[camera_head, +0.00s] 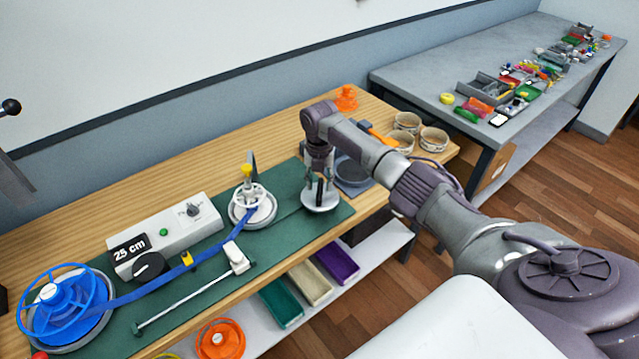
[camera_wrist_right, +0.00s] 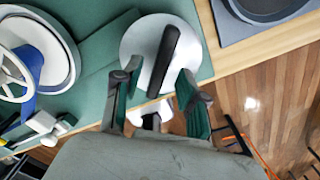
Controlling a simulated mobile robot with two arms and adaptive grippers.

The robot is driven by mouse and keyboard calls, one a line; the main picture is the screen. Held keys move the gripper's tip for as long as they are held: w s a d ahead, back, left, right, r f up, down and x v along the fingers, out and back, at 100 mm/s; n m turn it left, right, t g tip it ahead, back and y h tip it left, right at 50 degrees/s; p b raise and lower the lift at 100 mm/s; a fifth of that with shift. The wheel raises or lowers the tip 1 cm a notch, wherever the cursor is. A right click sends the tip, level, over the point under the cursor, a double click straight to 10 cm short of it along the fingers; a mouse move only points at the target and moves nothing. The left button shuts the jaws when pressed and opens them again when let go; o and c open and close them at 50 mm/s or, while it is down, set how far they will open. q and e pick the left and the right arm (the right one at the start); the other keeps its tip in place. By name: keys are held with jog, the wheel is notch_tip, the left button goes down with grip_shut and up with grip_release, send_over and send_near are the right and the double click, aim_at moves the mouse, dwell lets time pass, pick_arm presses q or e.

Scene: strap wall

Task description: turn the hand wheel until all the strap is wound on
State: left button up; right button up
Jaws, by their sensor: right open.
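A white disc with an upright black bar grip (camera_head: 321,199), seemingly the hand wheel, lies at the right end of the green mat. It also shows in the right wrist view (camera_wrist_right: 145,38). My right gripper (camera_head: 318,180) points down over it, open, its fingers (camera_wrist_right: 155,84) on either side of the bar's near end; I cannot tell whether they touch it. The blue strap (camera_head: 215,254) runs from the blue reel (camera_head: 65,308) at the left to the white reel (camera_head: 262,214) with a yellow knob, left of the disc. My left gripper is not in view.
A control box (camera_head: 165,236) marked "25 cm" and a white rod (camera_head: 190,300) flank the strap. A grey tray (camera_head: 352,172) and several round containers (camera_head: 433,138) stand right of the disc. Colored bins (camera_head: 310,284) lie on the shelf below.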

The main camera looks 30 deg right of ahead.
jog(key=shift+f, duration=1)
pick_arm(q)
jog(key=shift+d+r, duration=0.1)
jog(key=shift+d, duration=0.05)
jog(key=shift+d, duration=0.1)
pick_arm(e)
jog(key=shift+c, duration=0.2)
grip_shut()
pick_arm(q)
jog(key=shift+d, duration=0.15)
